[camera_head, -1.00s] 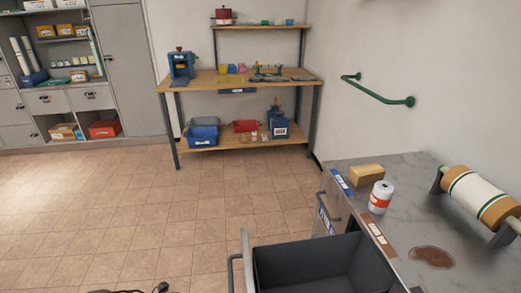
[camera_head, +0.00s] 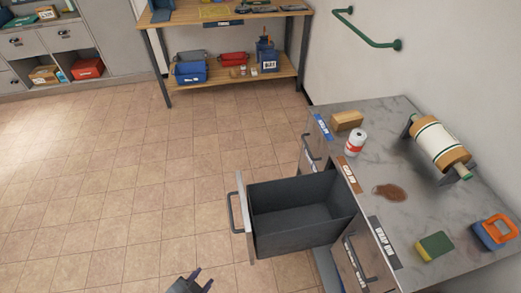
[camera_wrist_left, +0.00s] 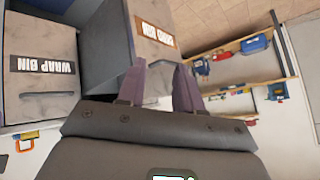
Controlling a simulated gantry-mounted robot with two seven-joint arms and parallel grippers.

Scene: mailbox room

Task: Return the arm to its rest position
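My left gripper (camera_head: 201,280) shows at the bottom edge of the head view, over the tiled floor, left of and nearer than the pulled-out drawer (camera_head: 240,218). Its two purple-grey fingers also show in the left wrist view (camera_wrist_left: 160,88), spread apart with nothing between them. Most of the left arm is out of the head view. The right gripper is in neither view.
The dark drawer stands open and looks empty, jutting left from the marble-topped counter (camera_head: 385,150). On the counter are a cardboard box (camera_head: 347,121), a white-red roll (camera_head: 355,142), a brown spill (camera_head: 389,192), a sponge (camera_head: 434,246) and a paper roller (camera_head: 440,143). The floor (camera_head: 130,190) is clear.

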